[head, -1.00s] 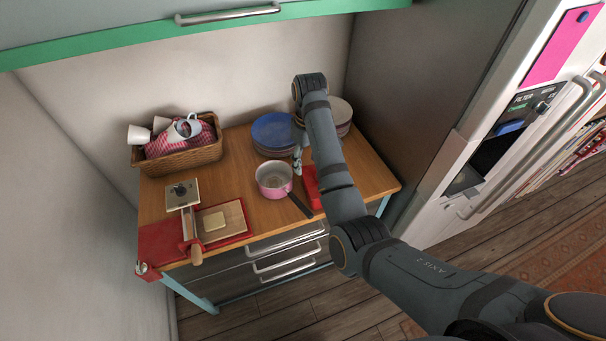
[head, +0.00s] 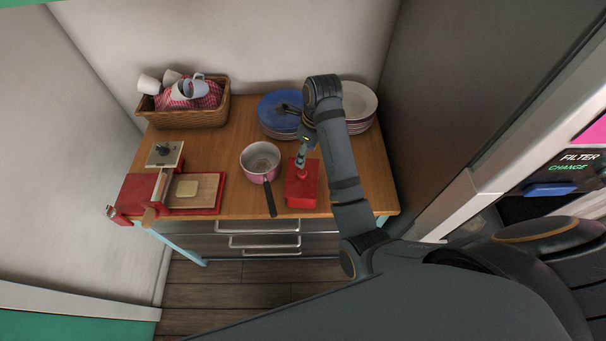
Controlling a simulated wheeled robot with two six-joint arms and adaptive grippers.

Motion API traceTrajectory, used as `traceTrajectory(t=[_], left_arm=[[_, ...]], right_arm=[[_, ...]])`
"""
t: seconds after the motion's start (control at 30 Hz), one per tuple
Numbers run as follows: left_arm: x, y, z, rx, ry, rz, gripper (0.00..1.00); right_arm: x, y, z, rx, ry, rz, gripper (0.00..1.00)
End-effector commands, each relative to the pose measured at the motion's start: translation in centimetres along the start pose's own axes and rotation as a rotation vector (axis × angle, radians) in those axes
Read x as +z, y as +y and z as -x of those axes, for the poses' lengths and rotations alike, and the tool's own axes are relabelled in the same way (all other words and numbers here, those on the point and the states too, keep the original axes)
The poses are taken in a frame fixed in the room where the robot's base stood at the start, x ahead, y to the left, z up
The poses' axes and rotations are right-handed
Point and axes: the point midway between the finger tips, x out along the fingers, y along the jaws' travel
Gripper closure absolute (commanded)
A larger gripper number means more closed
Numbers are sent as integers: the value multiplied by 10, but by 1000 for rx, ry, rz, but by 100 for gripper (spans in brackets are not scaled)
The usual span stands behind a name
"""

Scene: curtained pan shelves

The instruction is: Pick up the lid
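A square beige plate with a dark knob (head: 165,153), which looks like a lid, lies at the left of the wooden table, behind a red block. My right gripper (head: 301,158) points down at the right of the table, well away from that plate. It is just above or against a red object (head: 302,188) beside the pan's handle; I cannot tell if they touch. Its fingers are too small to show whether they are open. A pink saucepan (head: 260,162) stands left of this gripper, with its black handle toward the front. My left gripper is out of view.
A wicker basket of cups (head: 190,112) stands at the back left. Blue plates (head: 279,112) and pale plates (head: 358,102) are stacked behind my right arm. A board with a yellow block (head: 208,190) lies at the front left. A tall grey cabinet wall (head: 445,90) bounds the right.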

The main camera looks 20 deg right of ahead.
Motion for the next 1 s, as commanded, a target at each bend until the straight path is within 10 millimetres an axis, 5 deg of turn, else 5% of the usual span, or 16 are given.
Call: traceTrajectory(t=[0.2, 0.57, 0.73, 1.0], left_arm=[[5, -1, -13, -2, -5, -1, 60], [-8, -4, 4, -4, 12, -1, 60], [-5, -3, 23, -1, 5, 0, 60], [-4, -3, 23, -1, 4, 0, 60]], right_arm=[[-1, 0, -33, 2, 3, 2, 46], [-2, 0, -56, 1, 2, 3, 46], [-8, -2, -82, 2, 5, 3, 46], [-7, -3, -105, 0, 0, 4, 46]])
